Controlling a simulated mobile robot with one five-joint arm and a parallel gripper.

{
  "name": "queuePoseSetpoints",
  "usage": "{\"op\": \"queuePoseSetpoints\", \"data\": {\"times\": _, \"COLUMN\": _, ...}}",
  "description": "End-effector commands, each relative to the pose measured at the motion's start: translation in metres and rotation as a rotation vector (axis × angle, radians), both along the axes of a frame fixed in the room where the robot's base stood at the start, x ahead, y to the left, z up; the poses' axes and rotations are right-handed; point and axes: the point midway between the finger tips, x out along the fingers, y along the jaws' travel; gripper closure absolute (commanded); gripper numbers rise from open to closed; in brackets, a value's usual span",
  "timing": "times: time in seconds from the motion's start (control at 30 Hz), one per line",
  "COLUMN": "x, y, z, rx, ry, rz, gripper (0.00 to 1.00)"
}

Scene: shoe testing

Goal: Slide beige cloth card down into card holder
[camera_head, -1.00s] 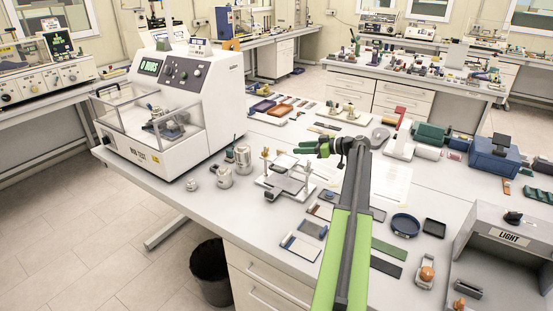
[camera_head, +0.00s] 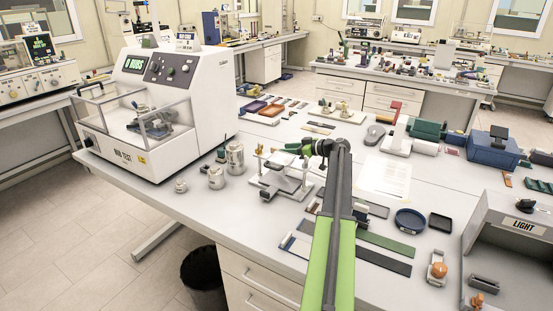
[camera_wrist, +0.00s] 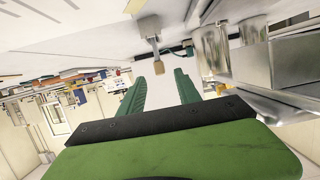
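My gripper (camera_head: 292,150) has green fingers pointing left above the workbench, by the upper part of a metal stand (camera_head: 286,185) with upright posts and a grey plate. In the wrist view my gripper (camera_wrist: 160,82) shows its two fingers apart, with no card visible between them. A small tan block (camera_wrist: 171,68) on a grey stem shows beyond the fingertips. I cannot make out the beige cloth card for certain. I cannot tell whether the stand is the card holder. Flat sample cards (camera_head: 298,243) lie partly behind my arm.
A white test machine (camera_head: 180,90) stands left of the stand, with metal cylinders (camera_head: 235,158) between them. A blue round dish (camera_head: 410,220) and grey light box (camera_head: 510,220) are at right. A paper sheet (camera_head: 388,178) lies behind my arm. A black bin (camera_head: 203,278) stands below the bench.

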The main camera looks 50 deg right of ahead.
Motion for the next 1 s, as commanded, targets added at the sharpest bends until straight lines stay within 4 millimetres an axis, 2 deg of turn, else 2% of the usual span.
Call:
{"op": "queuePoseSetpoints", "data": {"times": 0.3, "x": 0.014, "y": 0.003, "z": -0.004, "rx": 0.001, "ry": 0.000, "rz": 0.000, "gripper": 0.60}}
{"op": "queuePoseSetpoints", "data": {"times": 0.6, "x": 0.056, "y": 0.014, "z": -0.016, "rx": 0.000, "ry": 0.000, "rz": 0.000, "gripper": 0.60}}
{"op": "queuePoseSetpoints", "data": {"times": 0.8, "x": 0.056, "y": 0.014, "z": -0.015, "rx": 0.000, "ry": 0.000, "rz": -0.002, "gripper": 0.60}}
{"op": "queuePoseSetpoints", "data": {"times": 1.0, "x": 0.056, "y": 0.014, "z": -0.015, "rx": 0.000, "ry": 0.000, "rz": -0.002, "gripper": 0.86}}
